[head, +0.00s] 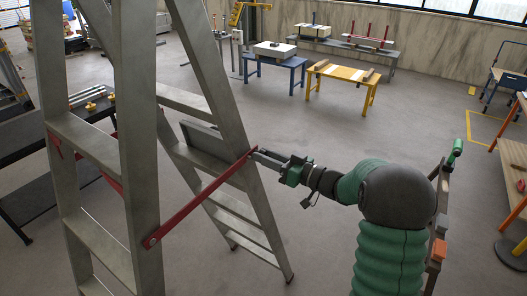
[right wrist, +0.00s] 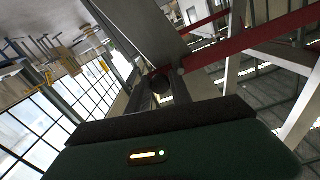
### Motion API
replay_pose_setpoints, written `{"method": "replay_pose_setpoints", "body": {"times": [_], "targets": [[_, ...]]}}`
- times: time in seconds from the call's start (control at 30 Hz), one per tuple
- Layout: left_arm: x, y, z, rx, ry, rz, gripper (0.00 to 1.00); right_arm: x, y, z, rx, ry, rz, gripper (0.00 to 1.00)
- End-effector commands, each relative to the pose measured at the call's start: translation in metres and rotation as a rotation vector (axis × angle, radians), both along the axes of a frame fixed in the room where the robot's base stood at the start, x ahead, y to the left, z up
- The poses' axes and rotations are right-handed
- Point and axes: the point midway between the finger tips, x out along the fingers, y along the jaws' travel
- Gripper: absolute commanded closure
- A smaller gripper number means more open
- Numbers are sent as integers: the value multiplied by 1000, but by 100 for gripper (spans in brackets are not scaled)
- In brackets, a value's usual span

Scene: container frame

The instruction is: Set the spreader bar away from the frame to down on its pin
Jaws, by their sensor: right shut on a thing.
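A grey metal stepladder frame (head: 138,120) stands open at the left in the head view. A red spreader bar (head: 200,200) slopes up from a pivot bolt on the near leg to the right rear leg (head: 215,75). My right gripper (head: 256,155) is shut on the bar's upper end, beside that leg. In the right wrist view the red bar (right wrist: 255,37) runs off to the upper right, close beyond the gripper fingers (right wrist: 158,88). A dark round part shows at the fingertips; I cannot tell whether the bar sits on the pin. My left gripper is out of view.
A second red bar (head: 112,180) shows behind the ladder's left leg. A dark bench (head: 75,125) with yellow parts stands at the left. Blue (head: 277,62) and yellow (head: 341,74) tables stand farther back. The floor between is clear.

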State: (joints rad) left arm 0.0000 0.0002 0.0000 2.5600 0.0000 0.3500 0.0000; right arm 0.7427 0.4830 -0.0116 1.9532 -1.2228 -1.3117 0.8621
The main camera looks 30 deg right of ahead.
Motion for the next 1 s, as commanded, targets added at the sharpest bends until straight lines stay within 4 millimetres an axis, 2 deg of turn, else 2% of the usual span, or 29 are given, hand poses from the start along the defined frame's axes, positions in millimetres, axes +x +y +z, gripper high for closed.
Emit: {"method": "replay_pose_setpoints", "body": {"times": [0.03,0.17,0.2,0.37,0.63,0.73,0.87,1.0], "targets": [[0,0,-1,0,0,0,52,-2,3,-12,4,25,7,100],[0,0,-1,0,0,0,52,-1,3,-14,4,29,7,100],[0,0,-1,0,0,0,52,0,3,-14,5,29,7,72],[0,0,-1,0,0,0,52,0,3,-12,4,24,7,52],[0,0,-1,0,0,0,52,-1,3,-8,2,18,6,52],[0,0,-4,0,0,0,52,-7,-1,-10,1,18,2,52],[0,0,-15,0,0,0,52,-29,-11,-12,2,17,1,52],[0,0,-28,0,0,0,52,-67,-28,-14,0,18,0,52]]}}
